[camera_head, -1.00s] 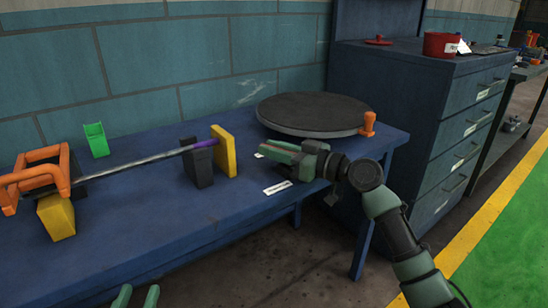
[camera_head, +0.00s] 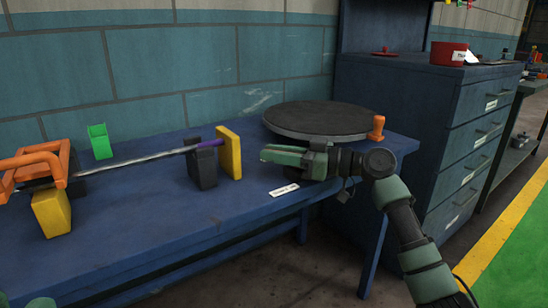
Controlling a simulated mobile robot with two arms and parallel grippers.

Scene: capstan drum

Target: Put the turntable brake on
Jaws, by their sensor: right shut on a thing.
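The turntable (camera_head: 318,120) is a dark round disc with a grey rim at the back right of the blue bench. An orange knob (camera_head: 377,128) stands at its right edge. My right gripper (camera_head: 270,154) is at the front edge of the turntable, fingers pointing left. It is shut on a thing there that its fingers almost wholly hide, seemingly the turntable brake. A white label (camera_head: 284,190) lies on the bench just in front of it.
On the bench (camera_head: 150,228), a metal rod (camera_head: 130,162) with a purple section runs from an orange frame (camera_head: 25,170) to a black block (camera_head: 202,165) and a yellow plate (camera_head: 229,152). A green holder (camera_head: 99,141) stands behind. A blue drawer cabinet (camera_head: 440,130) is at the right.

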